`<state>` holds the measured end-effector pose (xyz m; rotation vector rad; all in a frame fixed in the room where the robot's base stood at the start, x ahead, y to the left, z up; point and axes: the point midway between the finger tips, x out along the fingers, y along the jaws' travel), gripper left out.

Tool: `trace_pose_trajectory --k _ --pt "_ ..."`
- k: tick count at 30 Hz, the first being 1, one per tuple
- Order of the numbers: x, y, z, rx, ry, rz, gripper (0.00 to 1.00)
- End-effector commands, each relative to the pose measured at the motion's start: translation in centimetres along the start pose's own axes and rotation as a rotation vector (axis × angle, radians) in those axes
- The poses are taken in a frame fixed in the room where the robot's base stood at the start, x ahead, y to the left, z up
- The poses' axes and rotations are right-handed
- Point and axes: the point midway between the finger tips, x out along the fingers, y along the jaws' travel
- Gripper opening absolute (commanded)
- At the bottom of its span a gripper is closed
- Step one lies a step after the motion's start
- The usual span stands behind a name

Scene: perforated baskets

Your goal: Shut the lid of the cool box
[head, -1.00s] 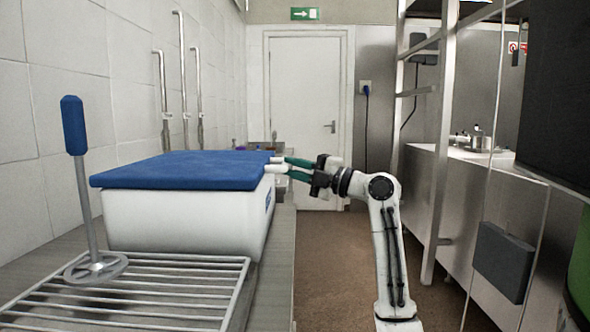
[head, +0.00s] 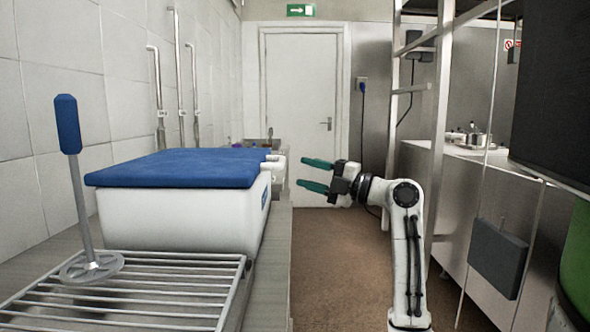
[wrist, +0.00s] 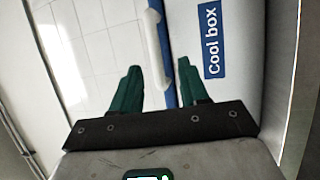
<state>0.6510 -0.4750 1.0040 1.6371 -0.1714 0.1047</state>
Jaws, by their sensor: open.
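The cool box (head: 190,219) is a white box with a blue lid (head: 185,168), standing on the counter at the left in the head view. The lid lies flat across the top of the box, with no gap that I can see. My gripper (head: 308,175) has green fingers and is open and empty. It is to the right of the box's right end, apart from it, pointing left. In the wrist view the box's side with a "Cool box" label (wrist: 212,40), the blue lid edge (wrist: 168,50) and a white handle (wrist: 153,45) lie beyond my fingers (wrist: 160,88).
A metal shelf frame (head: 440,130) and a steel counter are on the right. The brown floor (head: 340,260) between is clear.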

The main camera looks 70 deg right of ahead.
Motion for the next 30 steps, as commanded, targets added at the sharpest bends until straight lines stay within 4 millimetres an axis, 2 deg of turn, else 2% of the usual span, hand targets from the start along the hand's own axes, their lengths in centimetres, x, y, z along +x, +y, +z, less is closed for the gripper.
trace_pose_trajectory --k 3,10,15,30 --pt "-2.3 0.0 0.0 0.001 -0.002 0.0 0.44" --pt "-5.0 -0.1 -0.1 0.0 0.001 -0.002 0.44" --pt "-5.6 -0.1 -0.1 0.0 0.002 -0.002 0.44" --pt "-5.6 -0.1 -0.1 0.001 0.002 -0.002 0.44"
